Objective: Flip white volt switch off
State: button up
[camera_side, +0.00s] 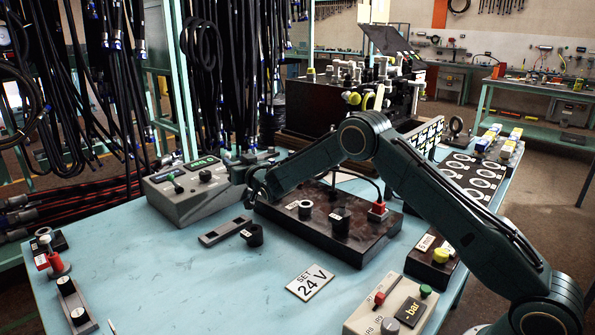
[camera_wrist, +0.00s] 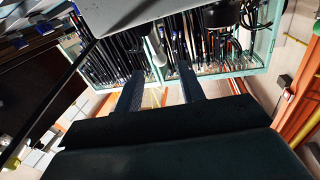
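A grey power box (camera_side: 190,203) with a green-lit display (camera_side: 203,162) and a black knob (camera_side: 205,176) stands at the left of the side view. My gripper (camera_side: 229,161) is at the box's right edge, low beside its top. In the wrist view, my gripper (camera_wrist: 160,67) has its two dark fingers spread apart. In the side view the switch is not clear behind my gripper.
A dark block with sockets (camera_side: 325,220) lies right of the box, under my arm. A "SET 24 V" card (camera_side: 310,282) lies on the blue table (camera_side: 190,285). Black hoses (camera_side: 235,75) hang behind the box. The table's front left is mostly clear.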

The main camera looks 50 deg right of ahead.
aim_at(229, 157)
jog(key=shift+w+d, duration=0.2)
jog(key=shift+w, duration=0.8)
jog(key=shift+w+d, duration=0.2)
jog(key=shift+w, duration=0.75)
jog(key=shift+w+d, duration=0.2)
jog(key=shift+w, duration=0.8)
